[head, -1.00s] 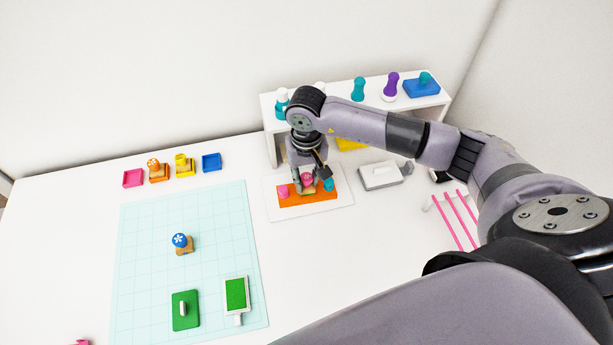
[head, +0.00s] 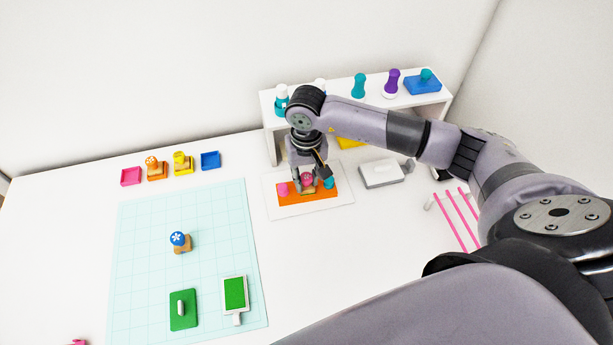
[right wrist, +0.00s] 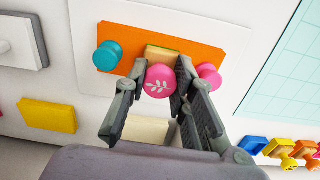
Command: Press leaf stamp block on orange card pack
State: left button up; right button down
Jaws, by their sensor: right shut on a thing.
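The leaf stamp block has a pink round knob (right wrist: 160,82) with a white leaf mark and a tan base with a green edge. My right gripper (right wrist: 157,85) is shut on it, one finger on each side of the knob; it shows in the head view (head: 306,180) too. The orange card pack (right wrist: 128,37) lies flat on a white board, also in the head view (head: 293,198). The stamp's base is over the middle of the pack; I cannot tell whether its underside touches. My left gripper is not in view.
A teal knob (right wrist: 107,56) and a pink knob (right wrist: 209,76) stand at the pack's two sides, close to my fingers. A white shelf (head: 440,100) with several stamps stands behind. A grid mat (head: 140,230) lies left, and a white-grey pad (head: 380,174) right.

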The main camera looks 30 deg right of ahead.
jog(key=shift+s+f+b, duration=0.2)
jog(key=shift+f+b, duration=0.1)
jog(key=shift+b, duration=0.05)
dwell(1.3)
jog(key=c, duration=1.9)
grip_release()
grip_shut()
jog(key=shift+r, duration=0.15)
jog(key=shift+w+r+p, duration=0.15)
jog(key=shift+r+p, duration=0.3)
jog(key=shift+r, duration=0.2)
jog(key=shift+r+p, duration=1.15)
jog(key=shift+r, duration=1.25)
jog(key=shift+s+a, duration=0.45)
jog(key=shift+s, duration=0.45)
jog(key=shift+s+a, duration=0.4)
jog(key=shift+s, duration=0.45)
jog(key=shift+s+a, duration=0.45)
jog(key=shift+s, duration=0.45)
